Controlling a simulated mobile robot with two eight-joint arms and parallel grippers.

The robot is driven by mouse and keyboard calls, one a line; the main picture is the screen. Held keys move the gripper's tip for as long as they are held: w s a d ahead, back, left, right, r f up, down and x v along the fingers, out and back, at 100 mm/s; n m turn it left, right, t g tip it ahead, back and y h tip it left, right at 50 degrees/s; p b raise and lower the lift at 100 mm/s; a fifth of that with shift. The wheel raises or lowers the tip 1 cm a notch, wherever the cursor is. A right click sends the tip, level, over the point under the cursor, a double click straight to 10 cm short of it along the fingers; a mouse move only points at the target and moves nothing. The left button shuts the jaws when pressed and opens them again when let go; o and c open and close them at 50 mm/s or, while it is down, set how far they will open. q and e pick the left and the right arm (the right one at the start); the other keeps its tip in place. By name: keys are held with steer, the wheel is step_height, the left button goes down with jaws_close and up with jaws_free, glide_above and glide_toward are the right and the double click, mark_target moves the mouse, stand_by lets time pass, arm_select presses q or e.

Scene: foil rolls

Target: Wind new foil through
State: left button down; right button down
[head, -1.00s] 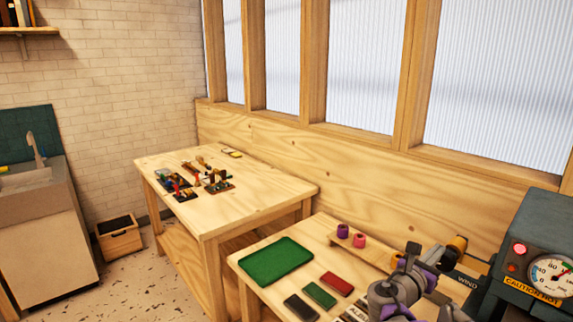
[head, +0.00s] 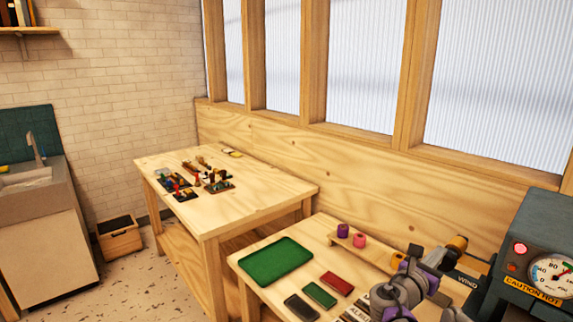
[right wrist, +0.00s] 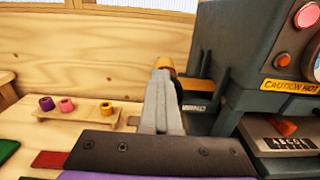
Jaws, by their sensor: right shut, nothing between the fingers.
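My right gripper (head: 437,260) is shut and empty beside the foil machine (head: 530,235). In the right wrist view its grey fingers (right wrist: 163,100) point at a gold roll (right wrist: 165,65) and hide its lower part. This gold roll (head: 457,243) is at the machine's side, near the WIND label (head: 467,281). I cannot tell whether the fingers touch it. A purple roll (head: 342,230), a pink roll (head: 359,240) and a yellow-gold roll (head: 397,260) stand on a wooden rack (head: 375,251). My left gripper is not in view.
A green tray (head: 275,261) and red (head: 337,283), green (head: 320,295) and dark (head: 301,307) blocks lie on the near bench. The machine carries a dial (head: 552,270) and a CAUTION HOT label (head: 532,291). A second table (head: 240,195) holds several small items.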

steer(key=shift+s+d+r, duration=0.1)
steer(key=shift+s+d, duration=0.05)
steer(key=shift+s, duration=0.05)
steer(key=shift+s+d, duration=0.65)
steer(key=shift+s, duration=0.1)
steer(key=shift+s+p, duration=0.1)
steer(key=shift+p, duration=0.2)
steer(key=shift+d+r, duration=0.15)
steer(key=shift+r, duration=0.05)
steer(key=v, duration=0.6)
steer(key=shift+p, duration=0.35)
